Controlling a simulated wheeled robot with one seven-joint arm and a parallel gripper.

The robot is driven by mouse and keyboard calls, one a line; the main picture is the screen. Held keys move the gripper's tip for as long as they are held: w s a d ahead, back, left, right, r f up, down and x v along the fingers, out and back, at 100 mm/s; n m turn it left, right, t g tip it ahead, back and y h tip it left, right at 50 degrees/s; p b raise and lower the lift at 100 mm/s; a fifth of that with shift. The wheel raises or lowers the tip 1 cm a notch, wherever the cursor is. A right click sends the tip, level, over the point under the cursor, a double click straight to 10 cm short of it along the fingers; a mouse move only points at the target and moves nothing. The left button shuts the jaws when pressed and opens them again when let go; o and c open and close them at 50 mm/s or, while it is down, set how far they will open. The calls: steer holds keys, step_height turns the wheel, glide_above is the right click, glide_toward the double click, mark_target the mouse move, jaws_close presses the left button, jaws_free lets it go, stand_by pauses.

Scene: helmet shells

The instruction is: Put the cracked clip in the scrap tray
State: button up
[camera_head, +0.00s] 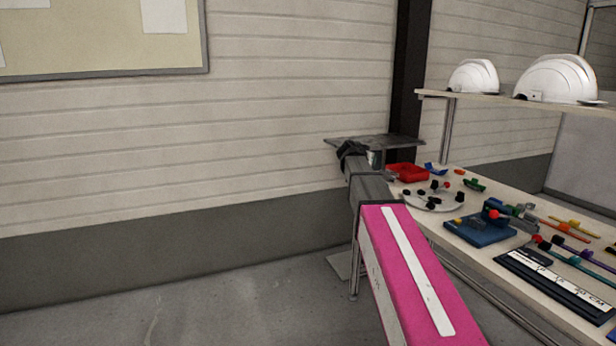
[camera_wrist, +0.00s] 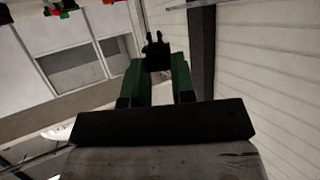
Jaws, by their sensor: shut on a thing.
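My gripper (camera_wrist: 158,72) has two green fingers in the wrist view, shut on a small dark pronged piece, which looks like the clip (camera_wrist: 157,50). Its crack cannot be made out. In the head view, my gripper (camera_head: 352,149) is at the far end of my arm, in front of the dark grey raised plate, and its fingers and the held piece cannot be told apart there. A red tray (camera_head: 407,174) stands at the far left end of the workbench, just right of my gripper; I cannot tell whether it is the scrap tray.
A dark grey plate (camera_head: 390,141) stands raised behind the gripper. The workbench (camera_head: 470,268) holds a round pale dish (camera_head: 432,203), a blue fixture (camera_head: 480,231), a black ruler (camera_head: 553,284) and several coloured parts. White helmets (camera_head: 557,80) stand on a shelf. The floor at left is clear.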

steer(key=s+a+r+n+t+y, duration=0.3)
steer(key=s+a+r+n+y, duration=0.3)
steer(key=a+n+y, duration=0.25)
steer(key=w+d+f+m+g+h, duration=0.2)
steer(key=w+d+m+g+h, duration=0.2)
steer(key=d+m+h, duration=0.2)
steer(key=w+d+f+m+g+h, duration=0.3)
steer(key=w+d+m+g+h, duration=0.1)
steer(key=d+m+h, duration=0.2)
steer(key=shift+w+d+m+g, duration=0.25)
steer(key=shift+d+m, duration=0.25)
steer(key=shift+m, duration=0.65)
steer(key=shift+s, duration=0.1)
steer(key=s+d+f, duration=0.1)
steer(key=d+f, duration=0.1)
steer(key=d, duration=0.1)
steer(key=s+d+f, duration=0.2)
steer(key=d, duration=0.2)
steer(key=s+d+f, duration=0.1)
steer(key=d+f, duration=0.2)
steer(key=shift+s+d, duration=0.3)
steer(key=shift+f, duration=1.85)
steer(key=shift+f, duration=0.15)
